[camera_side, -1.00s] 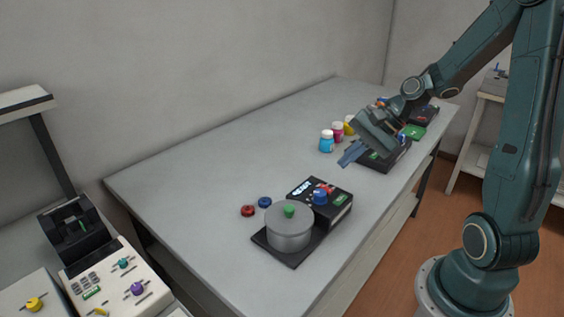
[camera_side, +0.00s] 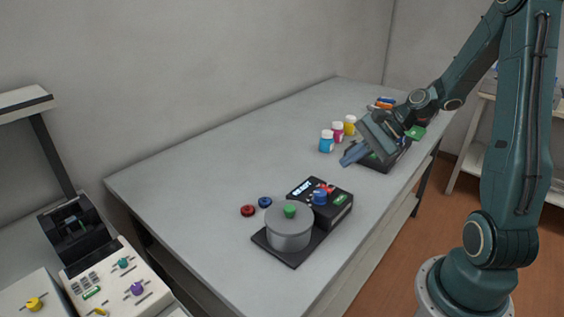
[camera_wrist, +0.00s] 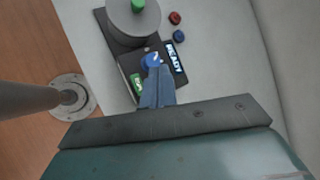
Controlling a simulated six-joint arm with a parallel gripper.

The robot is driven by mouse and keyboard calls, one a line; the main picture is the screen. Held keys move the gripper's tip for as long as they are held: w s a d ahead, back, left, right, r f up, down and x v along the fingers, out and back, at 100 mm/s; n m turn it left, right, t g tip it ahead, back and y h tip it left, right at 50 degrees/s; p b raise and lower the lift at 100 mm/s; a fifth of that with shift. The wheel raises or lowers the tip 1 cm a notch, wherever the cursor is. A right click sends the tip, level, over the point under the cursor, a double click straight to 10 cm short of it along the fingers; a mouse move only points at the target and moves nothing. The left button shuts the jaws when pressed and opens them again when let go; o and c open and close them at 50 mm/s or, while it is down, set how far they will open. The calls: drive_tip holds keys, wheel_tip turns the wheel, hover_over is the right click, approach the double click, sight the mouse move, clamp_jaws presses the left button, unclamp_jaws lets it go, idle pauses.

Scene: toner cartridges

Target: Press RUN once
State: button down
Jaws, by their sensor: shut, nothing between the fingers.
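The black control box (camera_side: 330,205) stands on the table, with a lit display reading READY (camera_side: 301,188), a blue knob (camera_side: 320,197) and a small green panel (camera_side: 340,199). In the wrist view the READY display (camera_wrist: 176,57), the blue knob (camera_wrist: 152,61) and the green panel (camera_wrist: 136,84) lie just beyond my fingertips; the panel's lettering is too small to read surely. My gripper (camera_side: 351,157) is shut and empty, raised above the table behind the box in the side view. Its blue fingers (camera_wrist: 157,88) overlap the box's near edge in the wrist view, apparently without contact.
A grey lidded pot (camera_side: 289,232) with a green knob stands on the plate beside the box. Red (camera_side: 248,211) and blue (camera_side: 265,202) discs lie nearby. The table's left part is clear.

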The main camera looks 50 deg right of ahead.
sight(345, 198)
drive_tip(key=shift+f, duration=4.2)
drive_tip(key=shift+f, duration=0.85)
drive_tip(key=shift+r, duration=0.85)
drive_tip(key=shift+r, duration=0.1)
drive_tip(key=shift+r, duration=2.4)
